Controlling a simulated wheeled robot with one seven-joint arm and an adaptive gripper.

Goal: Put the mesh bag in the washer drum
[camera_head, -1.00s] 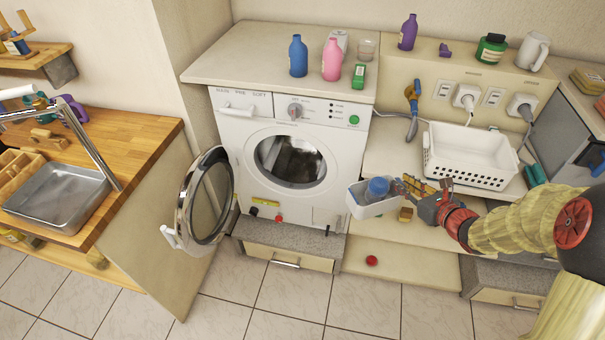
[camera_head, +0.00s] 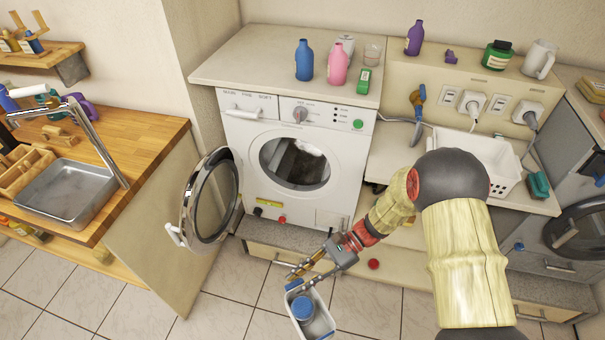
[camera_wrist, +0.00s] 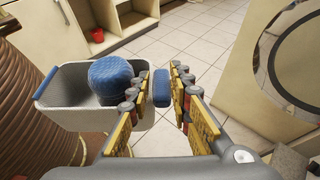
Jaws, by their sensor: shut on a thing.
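The washer (camera_head: 345,175) stands in the middle with its round door (camera_head: 188,205) swung open to the left. Its drum opening (camera_head: 290,165) faces me, and something pale shows inside. A small white bin (camera_head: 325,325) with blue end grips hangs over the floor in front of the washer. A blue, textured, rounded bundle (camera_wrist: 113,75), apparently the mesh bag, sits inside the bin; it also shows in the head view (camera_head: 302,308). My gripper (camera_wrist: 162,88) is shut on the bin's blue end grip, with the bag to its left in the wrist view. The bag's lower part is hidden.
A white perforated basket (camera_head: 510,165) stands on the right counter, partly behind my arm. Bottles stand on top of the washer. A wooden counter with a metal sink (camera_head: 68,190) is at left. A red object (camera_head: 374,264) lies on the low shelf. Tiled floor ahead is clear.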

